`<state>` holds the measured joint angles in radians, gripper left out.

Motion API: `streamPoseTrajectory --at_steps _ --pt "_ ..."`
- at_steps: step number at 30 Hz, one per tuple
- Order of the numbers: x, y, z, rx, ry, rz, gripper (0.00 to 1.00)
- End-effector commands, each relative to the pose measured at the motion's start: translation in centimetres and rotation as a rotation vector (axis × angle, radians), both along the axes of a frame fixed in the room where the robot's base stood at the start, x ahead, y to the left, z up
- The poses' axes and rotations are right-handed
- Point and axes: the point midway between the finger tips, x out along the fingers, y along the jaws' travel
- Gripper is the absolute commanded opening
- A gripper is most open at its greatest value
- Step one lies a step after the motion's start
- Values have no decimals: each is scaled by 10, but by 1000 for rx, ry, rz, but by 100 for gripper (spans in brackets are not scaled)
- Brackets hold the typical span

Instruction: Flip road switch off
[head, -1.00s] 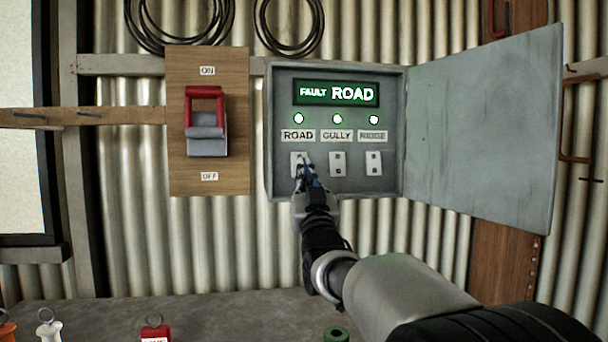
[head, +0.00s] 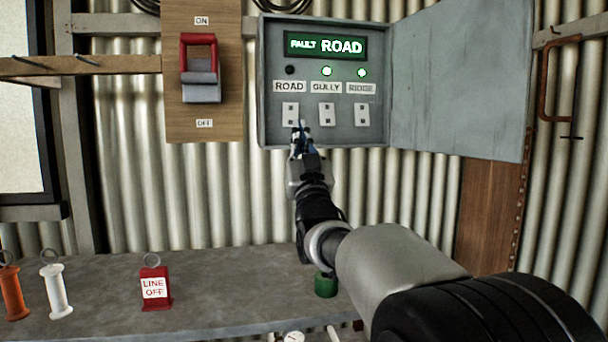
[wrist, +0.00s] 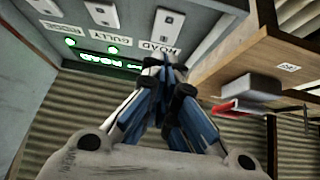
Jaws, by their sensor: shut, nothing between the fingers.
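The road switch (head: 290,113) is a small white rocker under the ROAD label (head: 289,87) in the grey wall box (head: 322,140). The lamp (head: 290,70) above that label is dark, while the GULLY and RIDGE lamps (head: 344,71) glow green. A lit display (head: 325,46) reads FAULT ROAD. My gripper (head: 302,128) is shut and empty, its tips just below and right of the road switch; whether they touch it I cannot tell. In the wrist view the shut blue fingers (wrist: 172,115) point up at the box, and the road switch (wrist: 167,24) shows above them.
The box door (head: 460,80) stands open to the right. A red-handled lever switch (head: 199,68) sits on a wooden board to the left. Below, a bench (head: 220,295) holds a red LINE OFF tag (head: 155,288), white and orange spools and a green ring.

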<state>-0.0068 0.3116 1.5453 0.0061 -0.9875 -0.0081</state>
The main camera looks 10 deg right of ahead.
Motion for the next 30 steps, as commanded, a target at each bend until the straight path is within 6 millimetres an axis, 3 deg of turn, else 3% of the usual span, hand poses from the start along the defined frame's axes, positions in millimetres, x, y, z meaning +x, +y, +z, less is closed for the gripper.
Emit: streamPoseTrajectory --at_steps 3,9,25,30 --pt "-14 0 -26 0 6 0 0" --pt "-32 0 -51 0 3 0 0" --pt "-39 0 -61 0 6 0 0" --pt "-44 0 -72 -1 139 1 0"
